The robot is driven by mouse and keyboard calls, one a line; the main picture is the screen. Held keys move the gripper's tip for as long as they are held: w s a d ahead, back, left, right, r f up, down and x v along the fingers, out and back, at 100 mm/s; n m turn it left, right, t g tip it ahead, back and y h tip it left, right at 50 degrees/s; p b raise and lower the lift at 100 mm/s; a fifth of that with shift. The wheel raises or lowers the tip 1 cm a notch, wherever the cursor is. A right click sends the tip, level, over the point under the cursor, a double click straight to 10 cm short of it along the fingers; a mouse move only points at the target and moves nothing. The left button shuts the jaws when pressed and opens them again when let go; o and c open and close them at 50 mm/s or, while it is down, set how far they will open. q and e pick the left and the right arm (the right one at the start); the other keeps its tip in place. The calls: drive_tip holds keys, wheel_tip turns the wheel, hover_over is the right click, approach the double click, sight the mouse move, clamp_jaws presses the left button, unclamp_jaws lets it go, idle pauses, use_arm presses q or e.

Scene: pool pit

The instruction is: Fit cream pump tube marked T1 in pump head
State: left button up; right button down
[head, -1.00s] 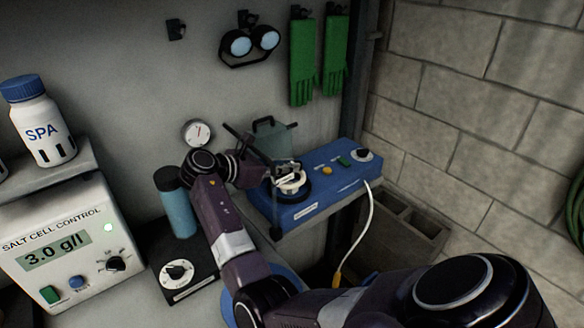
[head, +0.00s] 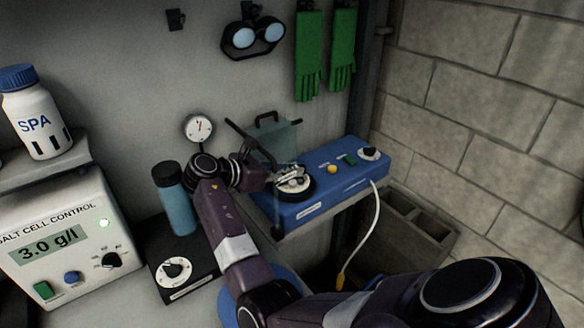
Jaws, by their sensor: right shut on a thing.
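The blue pump unit (head: 325,194) stands on a shelf by the wall corner, with its round dark pump head (head: 308,194) at its left end. The clear cover (head: 281,137) with a black handle is tilted up behind the head. A small cream tube (head: 291,186) shows at the pump head; its T1 mark cannot be read, and how far it is seated cannot be told. My right gripper (head: 284,174) reaches in from the left, shut on the cream tube at the head. Its fingertips partly hide the tube. My left gripper is not in view.
A blue bottle (head: 176,203) and a black box with a knob (head: 176,270) are left of my right arm. The salt cell control (head: 62,243) is further left. A white cable (head: 366,234) hangs from the pump. Green gloves (head: 310,58) hang above.

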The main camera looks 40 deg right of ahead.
drive_tip(key=c, duration=2)
unclamp_jaws()
drive_tip(key=shift+s+f, duration=0.15)
drive_tip(key=shift+f, duration=0.25)
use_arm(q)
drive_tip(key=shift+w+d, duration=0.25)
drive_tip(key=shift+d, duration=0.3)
use_arm(e)
drive_tip(key=shift+f, duration=0.1)
drive_tip(key=shift+r+b, duration=0.35)
drive_tip(key=shift+b, duration=0.2)
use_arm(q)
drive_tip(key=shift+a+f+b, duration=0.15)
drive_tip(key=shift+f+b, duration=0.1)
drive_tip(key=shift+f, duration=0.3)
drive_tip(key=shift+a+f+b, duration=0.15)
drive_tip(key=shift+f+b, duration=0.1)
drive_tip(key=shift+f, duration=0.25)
use_arm(e)
drive_tip(key=v, duration=0.3)
drive_tip(key=r+v, duration=0.1)
drive_tip(key=v, duration=0.3)
drive_tip(key=shift+w+r, duration=0.1)
drive_tip(key=shift+w, duration=0.1)
drive_tip(key=shift+a, duration=0.1)
